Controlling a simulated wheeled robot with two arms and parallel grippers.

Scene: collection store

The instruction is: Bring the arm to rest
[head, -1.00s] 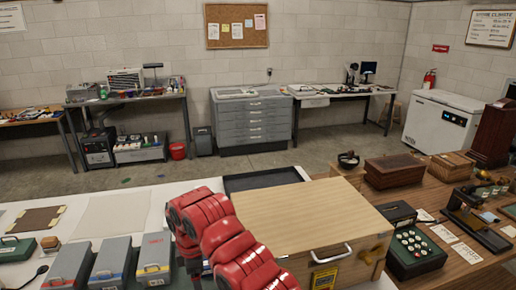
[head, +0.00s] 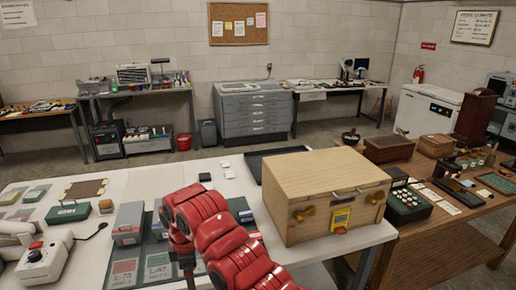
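One red jointed arm of mine (head: 225,240) reaches in from the bottom edge, right of centre, up and to the left over the white table (head: 130,180). Its far end bends downward. A dark part, seemingly my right gripper (head: 184,262), hangs below that end, partly hidden; its fingers cannot be made out. Nothing held can be seen there.
A wooden chest (head: 325,195) stands close to the arm's right. Grey boxes (head: 129,222) and a dark mat (head: 152,262) lie left of the arm. A white device with a red knob (head: 42,262) is at the left. A black tray (head: 268,155) lies behind.

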